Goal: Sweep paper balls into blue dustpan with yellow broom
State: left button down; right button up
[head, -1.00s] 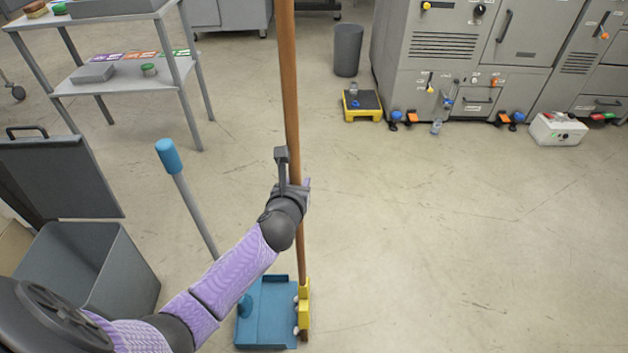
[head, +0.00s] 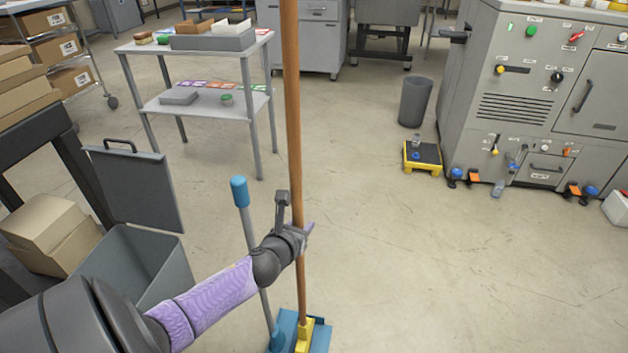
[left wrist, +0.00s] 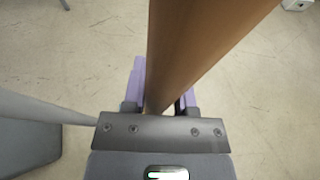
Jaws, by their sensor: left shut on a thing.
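The yellow broom has a long brown wooden handle (head: 292,120) that stands nearly upright in the head view. Its yellow head (head: 304,338) is low in the picture, in front of or on the blue dustpan (head: 321,336). The dustpan's grey stick with a blue grip (head: 239,192) rises left of the broom. My left gripper (head: 301,237) is shut around the broom handle, which also fills the middle of the left wrist view (left wrist: 190,50). No paper balls can be made out now; the pan is partly cut off by the lower edge. My right gripper is not in view.
An open grey bin (head: 140,265) stands on the left, beside cardboard boxes (head: 45,225). A grey shelf cart (head: 200,105) is behind. A dark wastebasket (head: 415,102), a yellow step (head: 422,157) and the grey machine (head: 540,100) are back right. The floor at right is clear.

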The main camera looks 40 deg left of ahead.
pick_arm(q)
jog(key=shift+s+a, duration=0.2)
jog(key=shift+a, duration=0.1)
jog(key=w+d+r+p, duration=0.5)
jog(key=d, duration=0.3)
jog(key=shift+w+d, duration=0.15)
jog(key=shift+d, duration=0.15)
jog(key=shift+r, duration=0.1)
